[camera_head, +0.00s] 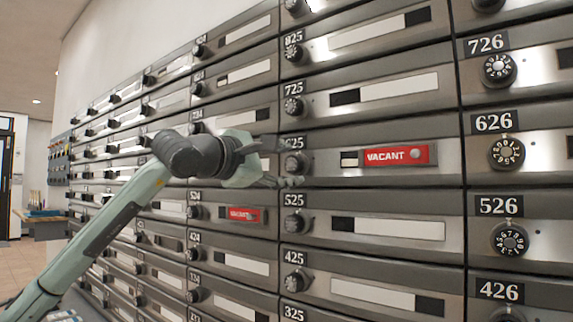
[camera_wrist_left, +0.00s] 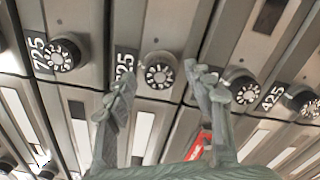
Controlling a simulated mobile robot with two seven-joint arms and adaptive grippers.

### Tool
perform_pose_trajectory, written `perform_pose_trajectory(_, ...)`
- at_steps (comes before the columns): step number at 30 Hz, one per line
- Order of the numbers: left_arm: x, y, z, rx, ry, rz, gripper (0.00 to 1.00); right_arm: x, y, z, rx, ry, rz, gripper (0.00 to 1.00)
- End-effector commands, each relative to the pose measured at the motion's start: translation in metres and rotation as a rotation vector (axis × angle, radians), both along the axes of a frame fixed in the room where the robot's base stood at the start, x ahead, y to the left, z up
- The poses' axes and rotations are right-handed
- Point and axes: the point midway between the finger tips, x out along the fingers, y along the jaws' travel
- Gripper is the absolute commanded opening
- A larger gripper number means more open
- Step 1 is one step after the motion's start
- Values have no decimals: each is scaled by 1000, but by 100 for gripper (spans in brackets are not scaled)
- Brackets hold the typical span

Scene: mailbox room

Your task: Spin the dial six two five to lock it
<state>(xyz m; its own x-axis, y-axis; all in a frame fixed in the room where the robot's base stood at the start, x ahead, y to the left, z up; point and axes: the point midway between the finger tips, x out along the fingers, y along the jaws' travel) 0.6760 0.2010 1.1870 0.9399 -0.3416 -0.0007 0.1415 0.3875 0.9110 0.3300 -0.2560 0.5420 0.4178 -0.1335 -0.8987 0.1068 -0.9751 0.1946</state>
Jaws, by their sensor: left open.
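The black dial of box 625 (camera_head: 295,164) sits on a grey metal door, with its number plate partly hidden by my left gripper. A red VACANT plate (camera_head: 399,156) shows on that door to the right of the dial. My left gripper (camera_head: 288,181) is by the dial, its fingers reaching in from the left. In the left wrist view, the dial (camera_wrist_left: 160,71) lies between the two spread, empty fingers (camera_wrist_left: 163,78); I cannot tell whether they touch it. White digits ring the dial, too small to read. My right gripper is not in view.
Dial 725 (camera_head: 294,107) is above and dial 525 (camera_head: 297,223) below; dial 525 is partly behind a finger in the left wrist view. Dial 626 (camera_head: 507,152) is to the right. A second red plate (camera_head: 245,215) shows on box 524. Open floor lies at far left.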

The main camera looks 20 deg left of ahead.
Motion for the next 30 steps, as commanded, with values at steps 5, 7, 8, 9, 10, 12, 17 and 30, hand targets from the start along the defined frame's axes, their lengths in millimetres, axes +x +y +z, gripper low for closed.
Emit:
perform_pose_trajectory(5, -26, 11, 0, 2, -2, 3, 53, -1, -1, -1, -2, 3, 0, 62)
perform_pose_trajectory(7, -40, 16, 0, 4, -2, 4, 53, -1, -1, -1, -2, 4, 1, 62)
perform_pose_trajectory(8, -47, 18, 0, 3, -2, 3, 53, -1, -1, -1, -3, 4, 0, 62)
perform_pose_trajectory(9, -55, 22, 0, 4, -2, 4, 53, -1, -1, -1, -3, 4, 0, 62)
perform_pose_trajectory(10, -61, 23, 0, 2, -2, 3, 53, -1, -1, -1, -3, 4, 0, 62)
perform_pose_trajectory(12, -74, 28, 0, 4, -2, 4, 53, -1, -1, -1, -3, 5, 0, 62)
perform_pose_trajectory(17, -97, 36, 0, 2, 0, 3, 53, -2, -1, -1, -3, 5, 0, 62)
perform_pose_trajectory(30, -110, 40, 0, 1, 0, 1, 53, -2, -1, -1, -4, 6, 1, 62)
